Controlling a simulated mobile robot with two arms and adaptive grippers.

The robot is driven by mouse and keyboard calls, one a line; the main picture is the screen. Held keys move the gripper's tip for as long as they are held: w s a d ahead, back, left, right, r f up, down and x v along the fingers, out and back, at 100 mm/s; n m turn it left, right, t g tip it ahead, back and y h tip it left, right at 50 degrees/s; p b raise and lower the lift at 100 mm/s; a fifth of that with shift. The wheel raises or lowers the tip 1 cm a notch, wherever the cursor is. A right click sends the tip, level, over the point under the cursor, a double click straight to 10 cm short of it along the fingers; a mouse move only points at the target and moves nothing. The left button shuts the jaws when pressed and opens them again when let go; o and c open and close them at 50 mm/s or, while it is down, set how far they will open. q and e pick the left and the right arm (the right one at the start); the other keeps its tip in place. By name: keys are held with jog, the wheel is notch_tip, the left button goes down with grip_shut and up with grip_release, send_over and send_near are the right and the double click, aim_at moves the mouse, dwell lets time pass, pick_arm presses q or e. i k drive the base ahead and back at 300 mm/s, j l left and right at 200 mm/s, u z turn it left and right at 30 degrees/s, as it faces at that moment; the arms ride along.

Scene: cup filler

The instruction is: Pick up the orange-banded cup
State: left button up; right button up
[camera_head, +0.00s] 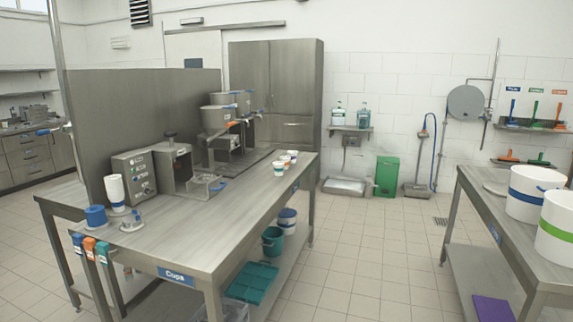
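A small group of white cups with coloured bands stands on the far right part of the steel table (230,205) labelled "Cups". The orange-banded cup (286,160) seems to be the middle one, behind the nearest cup (279,169). Another cup (293,155) stands just behind it. The cups are small in the picture, so their band colours are hard to tell apart. Neither of my grippers is in view.
A grey machine (136,175) and a filler with a hopper (216,117) stand on the table. A second table (492,222) with large banded tubs (525,191) is at the right. The tiled floor (376,262) between the tables is clear.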

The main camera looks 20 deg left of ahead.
aim_at(285, 159)
jog(key=i+l+u, duration=0.1)
jog(key=i, duration=0.4)
jog(key=i+l, duration=0.2)
jog(key=i, duration=0.25)
jog(key=i+l+u, duration=0.15)
jog(key=i, duration=0.35)
jog(key=i+l, duration=0.2)
jog(key=i, duration=0.25)
jog(key=u, duration=0.05)
